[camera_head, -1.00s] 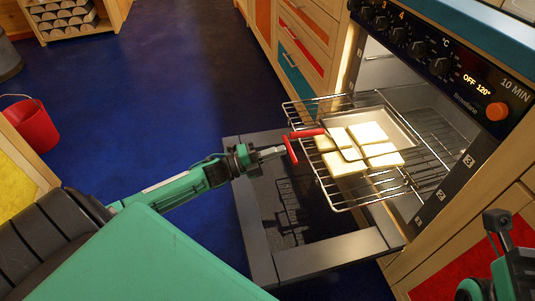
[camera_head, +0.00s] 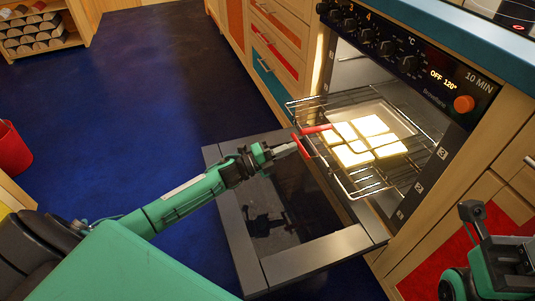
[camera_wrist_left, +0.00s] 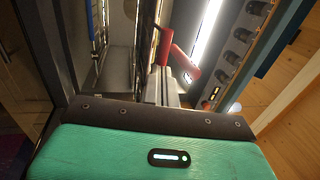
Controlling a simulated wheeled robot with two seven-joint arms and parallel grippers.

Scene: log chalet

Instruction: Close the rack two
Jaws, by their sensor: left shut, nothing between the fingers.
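The pulled-out wire rack (camera_head: 362,190) stands partly out of the oven, above the lowered oven door (camera_head: 318,252). It carries a shallow metal tray (camera_head: 402,122) and several pale, square slices (camera_head: 352,155). My left gripper (camera_head: 310,139) has red fingers that are shut and empty. They are at the rack's outer left edge and overlap it in the picture; whether they touch it I cannot tell. The red fingers also show in the left wrist view (camera_wrist_left: 172,58), beside metal oven parts. My right gripper (camera_head: 472,215) is partly in view at the lower right, its fingers unclear.
The oven's control panel (camera_head: 408,62) is above the opening, with level numbers on the side frame. Wooden drawers (camera_head: 275,50) stand to the left of the oven. A red bucket (camera_head: 12,150) is at the far left. The blue floor between is clear.

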